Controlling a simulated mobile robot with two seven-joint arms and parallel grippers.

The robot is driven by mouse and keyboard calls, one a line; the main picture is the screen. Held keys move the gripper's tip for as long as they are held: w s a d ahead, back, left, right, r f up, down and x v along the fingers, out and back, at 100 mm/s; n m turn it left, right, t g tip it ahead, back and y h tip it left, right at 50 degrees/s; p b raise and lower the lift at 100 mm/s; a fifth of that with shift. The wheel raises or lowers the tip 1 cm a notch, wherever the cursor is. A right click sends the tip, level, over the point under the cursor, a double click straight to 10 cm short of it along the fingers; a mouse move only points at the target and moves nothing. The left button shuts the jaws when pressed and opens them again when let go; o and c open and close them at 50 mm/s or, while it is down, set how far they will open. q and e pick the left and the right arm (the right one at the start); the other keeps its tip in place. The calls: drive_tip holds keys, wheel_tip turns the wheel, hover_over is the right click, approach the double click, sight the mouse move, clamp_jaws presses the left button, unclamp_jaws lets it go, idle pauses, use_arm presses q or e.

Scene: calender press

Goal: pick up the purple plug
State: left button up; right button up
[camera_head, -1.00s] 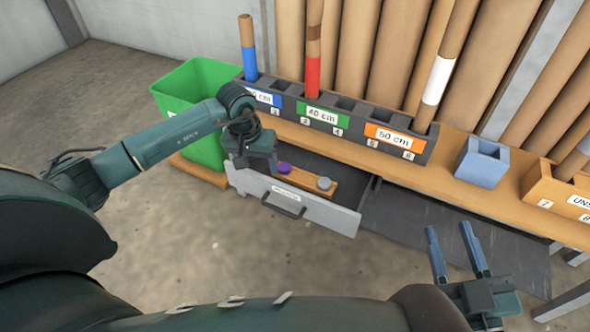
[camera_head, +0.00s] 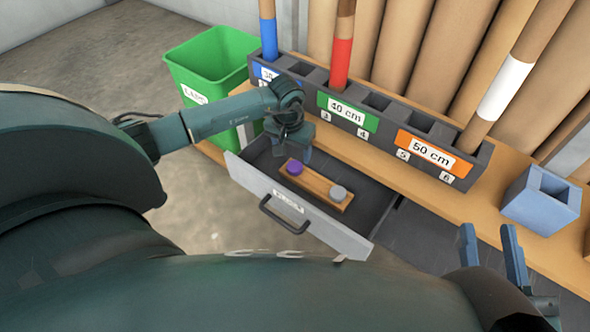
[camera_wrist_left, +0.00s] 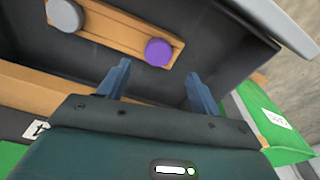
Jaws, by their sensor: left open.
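The purple plug (camera_head: 295,168) sits on a wooden strip (camera_head: 315,185) inside the open drawer (camera_head: 300,215), with a grey plug (camera_head: 337,193) beside it. My left gripper (camera_head: 300,150) is over the drawer, just behind the purple plug. In the left wrist view, the purple plug (camera_wrist_left: 159,52) shows beyond and between the two fingers of my left gripper (camera_wrist_left: 160,85), which are apart and empty. The grey plug (camera_wrist_left: 65,15) is further left there. My right gripper (camera_head: 490,250) is at the lower right, its blue fingers apart with nothing between them.
A green bin (camera_head: 212,62) stands left of the drawer. A dark rack (camera_head: 395,108) with labelled slots and tubes stands on the wooden shelf (camera_head: 450,195) behind the drawer. A blue open box (camera_head: 540,200) is on the shelf at right. Clear floor lies left of the drawer.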

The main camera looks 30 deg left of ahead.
use_arm(q)
drive_tip(key=shift+w+f, duration=0.1)
drive_tip(key=shift+f, duration=0.55)
wheel_tip(320, 180, down, 4)
drive_tip(key=shift+w+d+r+b, duration=0.1)
drive_tip(key=shift+d+b, duration=0.05)
drive_tip(key=shift+b, duration=1.1)
drive_tip(key=shift+w+f, duration=0.1)
drive_tip(key=shift+f, duration=0.4)
use_arm(e)
drive_tip(key=shift+w+r+n+t+y, duration=0.25)
drive_tip(key=shift+r+n+t+y, duration=0.15)
drive_tip(key=shift+r, duration=0.2)
drive_tip(key=shift+w+r+n+t+y, duration=0.2)
drive_tip(key=shift+r+n+t+y, duration=0.15)
drive_tip(key=shift+r, duration=0.25)
use_arm(q)
drive_tip(key=shift+c, duration=0.3)
drive_tip(key=shift+r, duration=0.1)
drive_tip(key=c, duration=1)
drive_tip(key=shift+o, duration=0.2)
